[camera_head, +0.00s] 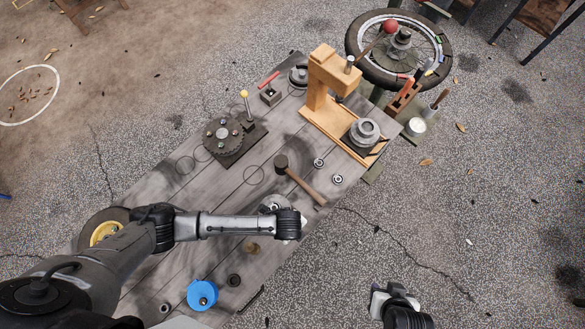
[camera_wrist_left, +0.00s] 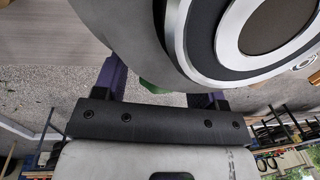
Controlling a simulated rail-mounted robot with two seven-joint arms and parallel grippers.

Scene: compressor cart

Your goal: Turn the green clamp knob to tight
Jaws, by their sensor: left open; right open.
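A small piece of green (camera_wrist_left: 155,88) shows between the fingers of my left gripper (camera_wrist_left: 160,84) in the left wrist view. It is mostly hidden, and I cannot tell whether it is the clamp knob or whether the fingers touch it. The purple fingers stand apart, open. In the head view my left arm reaches over the workbench (camera_head: 215,185), and its wrist hides the gripper. No green clamp knob shows clearly there. My right gripper (camera_head: 381,298) is open and empty, right of the bench over the ground.
The bench holds a dark round fixture (camera_head: 224,141), a mallet (camera_head: 301,185), a wooden press (camera_head: 322,82) and a blue round part (camera_head: 202,295). A large pale round body (camera_wrist_left: 235,45) blocks much of the wrist view.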

